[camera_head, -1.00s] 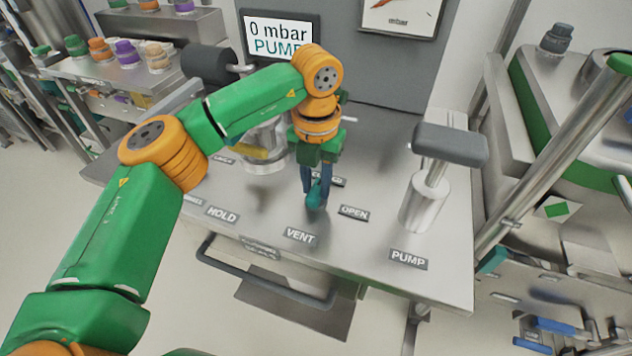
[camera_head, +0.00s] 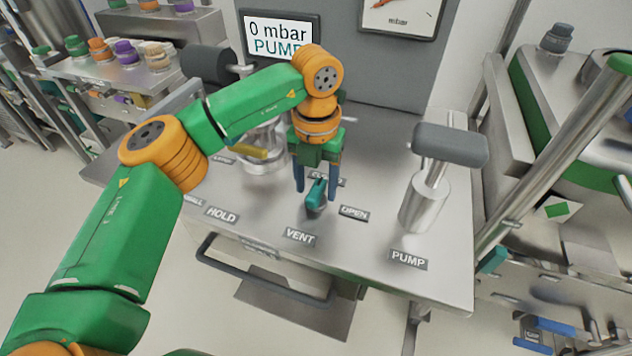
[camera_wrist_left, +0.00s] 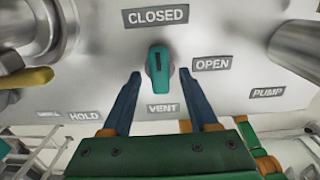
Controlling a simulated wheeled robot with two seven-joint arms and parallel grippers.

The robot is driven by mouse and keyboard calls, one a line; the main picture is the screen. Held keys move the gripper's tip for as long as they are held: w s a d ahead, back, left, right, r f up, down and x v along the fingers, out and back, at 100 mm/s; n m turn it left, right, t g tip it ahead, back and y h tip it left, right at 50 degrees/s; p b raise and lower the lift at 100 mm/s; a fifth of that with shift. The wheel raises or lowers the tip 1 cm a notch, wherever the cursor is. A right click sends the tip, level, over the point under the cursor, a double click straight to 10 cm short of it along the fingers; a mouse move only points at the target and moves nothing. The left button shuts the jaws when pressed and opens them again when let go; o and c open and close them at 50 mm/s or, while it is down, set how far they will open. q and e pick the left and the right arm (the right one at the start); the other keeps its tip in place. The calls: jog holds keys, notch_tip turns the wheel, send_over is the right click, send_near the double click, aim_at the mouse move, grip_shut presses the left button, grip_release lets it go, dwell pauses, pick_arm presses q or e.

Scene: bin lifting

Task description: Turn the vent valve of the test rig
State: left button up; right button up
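The teal vent valve handle (camera_head: 316,194) stands on the steel top of the test rig (camera_head: 375,255), behind the VENT label (camera_head: 299,236). In the left wrist view the handle (camera_wrist_left: 159,68) lies in line between the CLOSED label (camera_wrist_left: 157,16) above and the VENT label (camera_wrist_left: 163,109) below, not toward the OPEN label (camera_wrist_left: 213,64). My left gripper (camera_head: 316,192) is open, with its blue fingers apart on either side of the handle and not touching it. In the wrist view its fingertips (camera_wrist_left: 160,78) flank the handle with gaps. My right gripper is not in view.
A pump with a grey T-handle (camera_head: 450,144) stands to the right on the rig. A yellow lever (camera_head: 250,152) is at the left by a metal cylinder. The display (camera_head: 281,37) reads 0 mbar PUMP. A grey rail (camera_head: 265,285) runs along the front.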

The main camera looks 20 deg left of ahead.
aim_at(316, 189)
pick_arm(q)
notch_tip(316, 189, up, 7)
jog(key=shift+r, duration=0.1)
dwell(0.5)
